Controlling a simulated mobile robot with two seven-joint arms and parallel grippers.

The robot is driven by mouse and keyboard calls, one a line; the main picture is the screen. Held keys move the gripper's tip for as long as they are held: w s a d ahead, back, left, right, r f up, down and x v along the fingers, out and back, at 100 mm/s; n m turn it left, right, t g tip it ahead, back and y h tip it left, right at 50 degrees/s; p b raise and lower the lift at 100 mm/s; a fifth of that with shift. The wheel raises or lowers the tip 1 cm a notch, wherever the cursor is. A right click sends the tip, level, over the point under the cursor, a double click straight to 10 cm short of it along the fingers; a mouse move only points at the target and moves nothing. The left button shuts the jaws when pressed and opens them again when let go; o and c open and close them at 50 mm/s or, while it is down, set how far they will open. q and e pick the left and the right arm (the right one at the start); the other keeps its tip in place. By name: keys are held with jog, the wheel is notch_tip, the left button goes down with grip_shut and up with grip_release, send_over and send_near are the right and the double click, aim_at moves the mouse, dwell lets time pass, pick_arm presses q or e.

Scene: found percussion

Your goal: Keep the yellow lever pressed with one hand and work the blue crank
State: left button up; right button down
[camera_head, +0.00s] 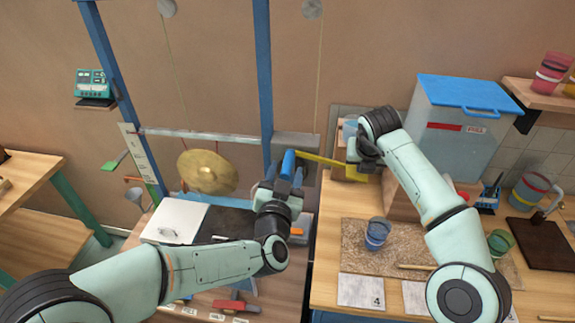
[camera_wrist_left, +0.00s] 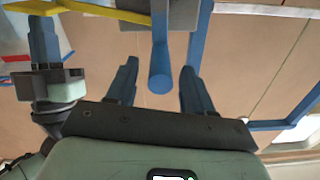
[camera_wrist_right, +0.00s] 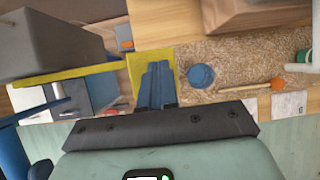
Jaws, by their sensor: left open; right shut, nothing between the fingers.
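The blue crank handle (camera_head: 289,161) sticks out from the grey box (camera_head: 297,143). In the left wrist view the handle (camera_wrist_left: 160,50) lies between the two spread fingers of my left gripper (camera_wrist_left: 160,68), with gaps on both sides. My left gripper (camera_head: 284,182) is open at the handle in the head view. The yellow lever (camera_head: 322,160) runs right from the box to a flat yellow pad. In the right wrist view my right gripper (camera_wrist_right: 157,68) is shut and empty, its fingertips over the yellow pad (camera_wrist_right: 137,72). I cannot tell whether they touch it or how far the lever is down.
A bronze gong (camera_head: 207,172) hangs left of the grey box. A blue post (camera_head: 263,80) rises behind my left gripper. A grey bin with a blue lid (camera_head: 465,93) stands behind my right arm. A blue cup (camera_head: 377,232) sits on the cork mat (camera_head: 350,255).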

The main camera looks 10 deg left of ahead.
aim_at(289, 166)
pick_arm(q)
jog(key=shift+w, duration=1.6)
grip_shut()
jog(key=shift+d, duration=0.15)
